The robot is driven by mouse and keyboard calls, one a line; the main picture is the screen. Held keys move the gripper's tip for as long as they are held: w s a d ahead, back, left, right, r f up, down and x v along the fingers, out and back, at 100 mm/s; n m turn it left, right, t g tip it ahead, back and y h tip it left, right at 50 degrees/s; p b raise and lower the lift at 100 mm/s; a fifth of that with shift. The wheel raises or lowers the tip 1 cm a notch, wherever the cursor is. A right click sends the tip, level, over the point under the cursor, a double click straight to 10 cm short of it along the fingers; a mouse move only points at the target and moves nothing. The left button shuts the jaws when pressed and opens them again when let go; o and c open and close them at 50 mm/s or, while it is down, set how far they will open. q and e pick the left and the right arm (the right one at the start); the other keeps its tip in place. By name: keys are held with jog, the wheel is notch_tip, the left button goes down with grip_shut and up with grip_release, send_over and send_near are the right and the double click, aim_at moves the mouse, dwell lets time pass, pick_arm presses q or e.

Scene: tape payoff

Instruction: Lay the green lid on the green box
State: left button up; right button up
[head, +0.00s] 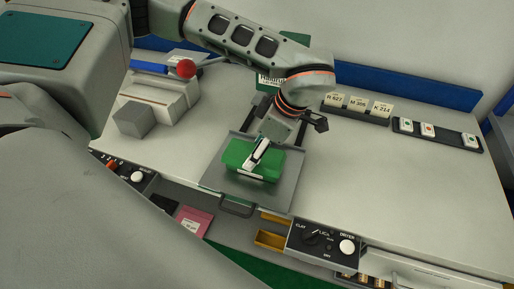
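A green block-like thing (239,155) sits on a grey metal tray (225,187) in the middle of the head view. It looks like the green box, but I cannot tell whether the green lid is part of it. My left gripper (262,151) comes down from above, right over the green thing. A pale, dark-edged finger lies across the top of it. Whether the fingers are apart or closed on something cannot be made out. The wrist hides the far side of the green thing. My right gripper is not in view.
A green sign with white lettering (266,83) stands behind my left arm. Label cards (357,103) and a dark strip with white tiles (437,133) are at the right. A grey cube (134,119) is at the left. Control panels (326,243) line the front edge. The right tabletop is clear.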

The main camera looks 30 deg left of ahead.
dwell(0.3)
pick_arm(q)
jog(key=o, duration=1.2)
jog(key=shift+c, duration=0.2)
jog(key=v, duration=1.2)
jog(key=shift+d+f, duration=0.1)
jog(key=shift+f, duration=0.05)
